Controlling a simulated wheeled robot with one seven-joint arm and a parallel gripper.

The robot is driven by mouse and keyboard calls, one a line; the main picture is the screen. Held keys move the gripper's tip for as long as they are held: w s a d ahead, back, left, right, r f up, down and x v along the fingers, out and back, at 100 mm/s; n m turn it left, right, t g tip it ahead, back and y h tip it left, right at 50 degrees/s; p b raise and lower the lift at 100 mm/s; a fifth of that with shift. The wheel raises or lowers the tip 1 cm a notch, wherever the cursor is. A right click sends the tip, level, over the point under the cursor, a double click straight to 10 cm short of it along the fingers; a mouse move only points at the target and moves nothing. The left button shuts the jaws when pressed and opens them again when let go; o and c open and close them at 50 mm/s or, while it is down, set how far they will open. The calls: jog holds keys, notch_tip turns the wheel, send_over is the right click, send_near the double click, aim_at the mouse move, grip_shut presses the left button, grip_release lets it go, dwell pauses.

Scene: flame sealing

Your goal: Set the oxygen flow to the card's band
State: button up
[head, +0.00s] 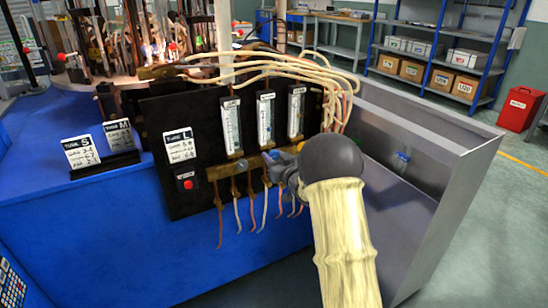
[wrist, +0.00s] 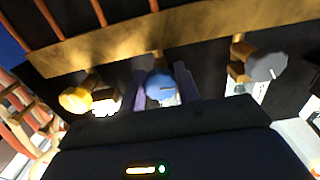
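The black panel (head: 190,112) carries three upright flow meters, the left one (head: 231,126), the middle one (head: 265,118) and the right one (head: 296,112). Their float levels are too small to read. A card marked L (head: 180,147) is on the panel; its figures are not clearly legible. In the wrist view, my gripper (wrist: 163,86) has one finger on each side of the blue knob (wrist: 159,86), seemingly closed against it. A yellow knob (wrist: 75,99) and a grey knob (wrist: 266,67) flank it. The grey knob also shows in the head view (head: 238,168).
Cards S (head: 82,151) and M (head: 119,134) stand in a black holder on the blue bench (head: 110,235). A red button (head: 187,184) is below the L card. Pale hoses (head: 290,62) loop above the panel. A grey metal trough (head: 450,180) is at right.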

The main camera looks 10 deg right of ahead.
jog(key=shift+f+n+b, duration=0.1)
jog(key=shift+n+b, duration=0.55)
jog(key=shift+n, duration=0.95)
jog(key=o, duration=1)
jog(key=shift+d, duration=0.15)
jog(key=p+v, duration=0.2)
jog(key=v, duration=1.5)
jog(key=shift+s, duration=0.2)
